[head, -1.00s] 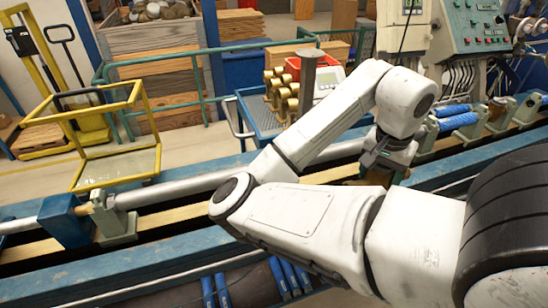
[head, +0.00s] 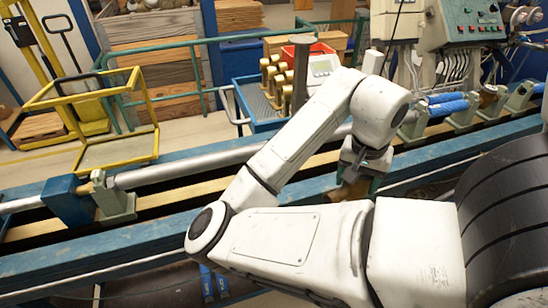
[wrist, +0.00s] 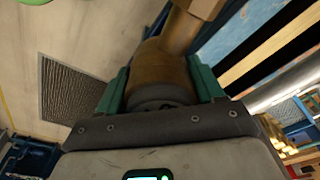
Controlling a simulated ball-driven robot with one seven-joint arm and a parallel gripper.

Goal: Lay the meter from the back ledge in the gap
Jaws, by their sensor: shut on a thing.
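My gripper (head: 360,176) is shut on a brown-brass meter and holds it in the air over the near side of the bench. In the wrist view, the meter's round body (wrist: 160,72) sits between the two green fingers, and its narrower neck runs up to a squarer end at the top edge. In the head view only a small part of the meter (head: 346,190) shows under the gripper. The bench (head: 40,254) carries a silver pipe (head: 190,165) and a grey-green support (head: 115,200). My arm hides part of the bench line, and I cannot make out the gap.
A blue cart (head: 256,100) with several brass pieces and a red tray stands behind the bench. Blue meters (head: 447,106) sit on the line at right, below a control panel (head: 470,22). A yellow frame (head: 120,150) stands at left. Open floor shows in the wrist view (wrist: 50,40).

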